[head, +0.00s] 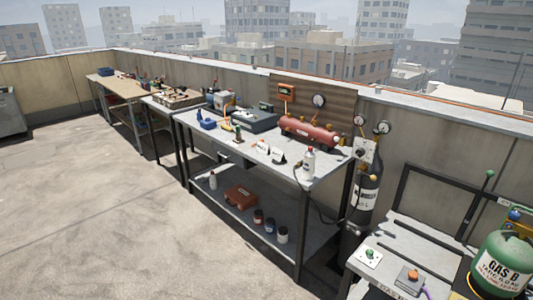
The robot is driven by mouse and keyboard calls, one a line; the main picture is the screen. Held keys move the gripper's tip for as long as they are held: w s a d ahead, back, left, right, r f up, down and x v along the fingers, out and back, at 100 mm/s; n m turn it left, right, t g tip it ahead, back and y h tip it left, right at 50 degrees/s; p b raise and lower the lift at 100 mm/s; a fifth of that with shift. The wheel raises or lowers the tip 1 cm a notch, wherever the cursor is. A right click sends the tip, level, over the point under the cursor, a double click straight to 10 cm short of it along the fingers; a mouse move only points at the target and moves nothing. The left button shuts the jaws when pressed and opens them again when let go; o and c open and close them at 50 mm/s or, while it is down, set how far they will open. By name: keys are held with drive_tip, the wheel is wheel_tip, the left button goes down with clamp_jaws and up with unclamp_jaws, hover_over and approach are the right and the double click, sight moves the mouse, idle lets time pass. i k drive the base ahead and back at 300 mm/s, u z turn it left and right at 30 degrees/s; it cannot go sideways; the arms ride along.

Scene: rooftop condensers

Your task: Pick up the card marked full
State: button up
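Two small folded cards stand on the grey metal table (225,142) in the middle of the view. The left card (262,147) and the right card (279,155) stand side by side near its front edge, with a small gap between them. Each has a white face with dark marks, too small to read, so I cannot tell which says full. My gripper is not in view, and neither card is touched by anything of mine.
A white bottle (309,163) stands right of the cards. A red tank (308,132) lies behind them, beside a dark grey case (250,119). A dark cylinder (364,195) and a green tank (502,264) stand at right. The concrete floor (110,220) in front is clear.

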sight(262, 148)
drive_tip(key=u, duration=0.9)
drive_tip(key=i, duration=3.05)
drive_tip(key=z, duration=1.05)
drive_tip(key=i, duration=1.05)
drive_tip(key=z, duration=0.65)
drive_tip(key=k, duration=0.7)
drive_tip(key=z, duration=0.15)
drive_tip(key=i, duration=0.6)
